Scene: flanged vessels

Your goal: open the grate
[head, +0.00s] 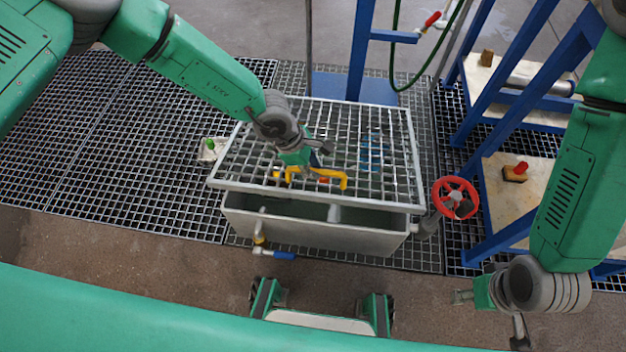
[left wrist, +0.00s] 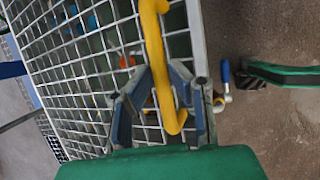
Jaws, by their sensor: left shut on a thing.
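The grate (head: 385,185) is a light metal grid over a grey rectangular tank (head: 310,235). Its front edge appears raised above the tank's front rim, and the tank's inside shows in the gap. A yellow handle (head: 335,180) is fixed near the grate's front edge; it also shows in the left wrist view (left wrist: 153,50). My left gripper (head: 300,168) is shut on the yellow handle, with its blue-grey fingers (left wrist: 165,95) on either side of the bar. My right gripper (head: 488,312) hangs empty at the lower right, away from the grate; its finger opening is unclear.
A red handwheel (head: 455,197) stands right of the tank. A blue-handled valve (head: 280,255) sticks out at the tank's front. Blue frames (head: 550,75) with pale shelves stand at the right. A blue post (head: 361,50) rises behind the grate.

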